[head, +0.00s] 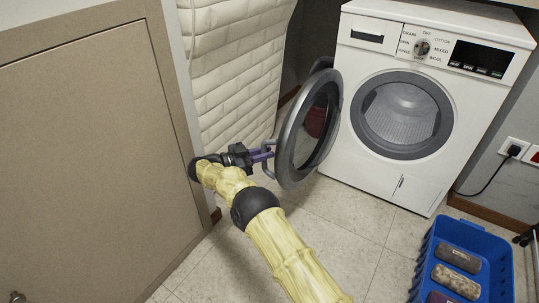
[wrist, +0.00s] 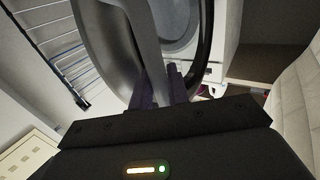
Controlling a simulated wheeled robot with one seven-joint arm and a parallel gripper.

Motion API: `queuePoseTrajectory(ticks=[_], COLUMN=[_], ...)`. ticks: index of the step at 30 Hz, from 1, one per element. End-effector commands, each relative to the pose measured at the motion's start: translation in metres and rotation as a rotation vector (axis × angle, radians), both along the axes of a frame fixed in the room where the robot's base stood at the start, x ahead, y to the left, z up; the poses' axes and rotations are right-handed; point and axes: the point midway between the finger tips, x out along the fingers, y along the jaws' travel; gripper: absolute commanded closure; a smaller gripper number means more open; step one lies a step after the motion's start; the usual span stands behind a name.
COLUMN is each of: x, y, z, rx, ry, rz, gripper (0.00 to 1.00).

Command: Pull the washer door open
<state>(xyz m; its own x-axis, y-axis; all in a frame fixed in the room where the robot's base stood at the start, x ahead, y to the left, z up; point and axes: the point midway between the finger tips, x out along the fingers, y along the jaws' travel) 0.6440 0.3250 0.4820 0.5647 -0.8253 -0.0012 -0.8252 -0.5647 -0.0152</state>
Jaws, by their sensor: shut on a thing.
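The white washer (head: 352,170) stands at the back right in the head view. Its round door (head: 287,140), with a grey rim and dark glass, is swung out to the left, and the drum opening (head: 403,115) is uncovered. My gripper (head: 268,153) is at the door's outer side, its purple fingers shut on the grey door handle (head: 267,170). In the wrist view the handle (wrist: 147,45) runs down between the purple fingers (wrist: 160,88), and the grey door rim (wrist: 103,45) is beside it. The finger ends are partly hidden.
A blue basket (head: 425,262) with several rolled items stands on the floor at the lower right. A quilted cream panel (head: 235,75) and a beige cabinet door (head: 90,150) line the left. A plug and cable (head: 513,151) are on the right wall. Tiled floor (head: 345,215) is clear before the washer.

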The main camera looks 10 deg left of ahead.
Motion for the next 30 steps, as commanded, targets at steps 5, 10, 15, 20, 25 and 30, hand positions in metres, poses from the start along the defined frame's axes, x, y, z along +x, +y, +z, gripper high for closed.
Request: queuePoseTrajectory(ticks=[5, 10, 15, 20, 25, 30], x=[0.0003, 0.0003, 0.0004, -0.0020, -0.0031, -0.0021], y=[0.0024, 0.0027, 0.0028, 0.0071, 0.0089, 0.0066], z=[0.0000, 0.0001, 0.0002, 0.0002, 0.0001, 0.0004], rx=[-0.001, -0.002, -0.002, -0.001, -0.002, 0.000], ry=[-0.002, -0.003, -0.003, -0.002, -0.001, -0.001], rz=[-0.002, -0.001, -0.001, 0.006, 0.008, 0.003], gripper=[1.00, 1.00, 0.81, 0.63, 0.63, 0.63])
